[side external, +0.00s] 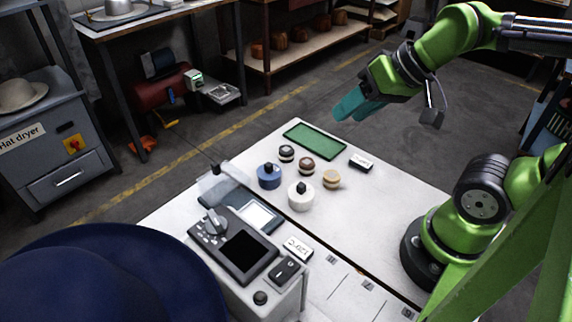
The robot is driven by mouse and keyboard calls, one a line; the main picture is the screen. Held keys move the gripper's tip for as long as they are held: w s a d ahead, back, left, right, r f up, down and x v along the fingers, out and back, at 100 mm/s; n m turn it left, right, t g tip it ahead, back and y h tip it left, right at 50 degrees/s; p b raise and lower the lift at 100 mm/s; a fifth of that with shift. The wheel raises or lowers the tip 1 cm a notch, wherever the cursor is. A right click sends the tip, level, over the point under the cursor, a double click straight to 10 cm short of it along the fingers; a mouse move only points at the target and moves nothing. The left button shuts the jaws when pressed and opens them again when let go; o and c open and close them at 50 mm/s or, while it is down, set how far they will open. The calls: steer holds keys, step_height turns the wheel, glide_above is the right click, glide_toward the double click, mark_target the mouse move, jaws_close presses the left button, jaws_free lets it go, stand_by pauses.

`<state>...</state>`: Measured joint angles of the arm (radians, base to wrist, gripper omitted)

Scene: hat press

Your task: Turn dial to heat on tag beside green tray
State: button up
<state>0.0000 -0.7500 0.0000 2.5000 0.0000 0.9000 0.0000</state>
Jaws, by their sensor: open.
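The green tray (315,141) lies flat near the far edge of the white table. A small white and black tag (361,162) stands just right of it; its writing is too small to read. The grey dial (213,223) sits on the sloped control panel (232,243) at the near left of the table, beside a black screen. The dial's marks cannot be read. My gripper (347,111) is in the air above and to the right of the tray, with teal fingers open and empty. It is well apart from the dial.
Several round knobbed pieces, including a blue one (269,177) and a white one (300,197), stand between the tray and panel. Another tag (298,248) stands by the panel's right side. A large blue hat shape (110,270) fills the bottom left. The table's right side looks mostly clear.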

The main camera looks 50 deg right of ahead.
steer(key=shift+c, duration=0.4)
steer(key=shift+a, duration=0.2)
steer(key=shift+c, duration=1.2)
steer(key=a+n+g, duration=0.1)
steer(key=a+n, duration=0.1)
steer(key=w+a+n+g+y, duration=0.1)
steer(key=a, duration=0.2)
steer(key=w+a+n, duration=0.1)
steer(key=a+n, duration=0.1)
steer(key=a, duration=0.1)
steer(key=shift+a+r+n+g+y, duration=0.15)
steer(key=shift+r+n+g+y, duration=0.15)
steer(key=shift+r+g+y, duration=0.1)
jaws_close()
steer(key=a+r+n+g, duration=0.3)
steer(key=a+n, duration=0.6)
steer(key=n, duration=0.4)
glide_toward(226, 226)
step_height(226, 226, down, 5)
steer(key=d, duration=0.3)
steer(key=a, duration=0.3)
steer(key=shift+w+a, duration=0.4)
steer(key=shift+a, duration=0.35)
